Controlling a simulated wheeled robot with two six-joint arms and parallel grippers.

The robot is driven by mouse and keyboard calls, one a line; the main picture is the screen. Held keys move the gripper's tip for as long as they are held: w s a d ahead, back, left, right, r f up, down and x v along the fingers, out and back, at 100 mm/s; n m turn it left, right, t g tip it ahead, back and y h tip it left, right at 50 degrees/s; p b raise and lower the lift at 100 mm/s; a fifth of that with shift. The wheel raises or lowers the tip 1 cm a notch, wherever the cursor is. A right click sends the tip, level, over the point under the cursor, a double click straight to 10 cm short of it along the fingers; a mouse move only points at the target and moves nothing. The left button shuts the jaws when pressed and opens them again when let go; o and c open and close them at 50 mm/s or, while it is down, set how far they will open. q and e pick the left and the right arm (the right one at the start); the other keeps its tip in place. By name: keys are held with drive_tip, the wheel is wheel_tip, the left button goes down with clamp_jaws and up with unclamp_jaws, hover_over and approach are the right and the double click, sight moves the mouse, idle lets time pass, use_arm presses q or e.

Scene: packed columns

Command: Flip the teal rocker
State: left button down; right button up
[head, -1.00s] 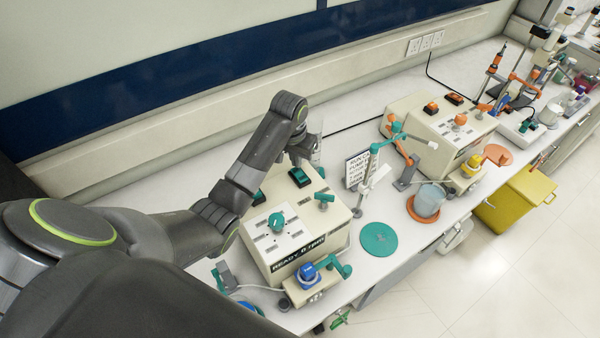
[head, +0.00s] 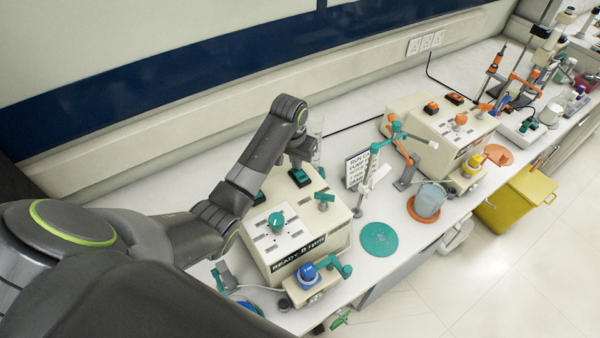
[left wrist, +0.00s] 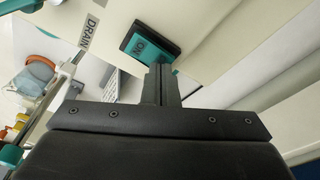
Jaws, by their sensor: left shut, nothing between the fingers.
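A teal rocker (head: 299,178) in a dark frame sits on the back right of the top of the near cream machine (head: 325,235). It also shows in the left wrist view (left wrist: 143,46), where the word ON is readable on its dark part. A second teal rocker (head: 259,198) lies left of it, partly hidden by my left arm. My left gripper (head: 300,162) is just behind and above the first rocker. In the left wrist view its fingers (left wrist: 160,72) are shut and empty, with the tips overlapping the rocker's lower edge. I cannot tell whether they touch it. My right gripper is not in view.
A similar machine with orange parts (head: 440,125) stands further right.

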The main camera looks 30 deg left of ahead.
use_arm(q)
drive_tip(key=shift+f, duration=0.35)
drive_tip(key=shift+r+p, duration=0.7)
drive_tip(key=shift+r, duration=2.85)
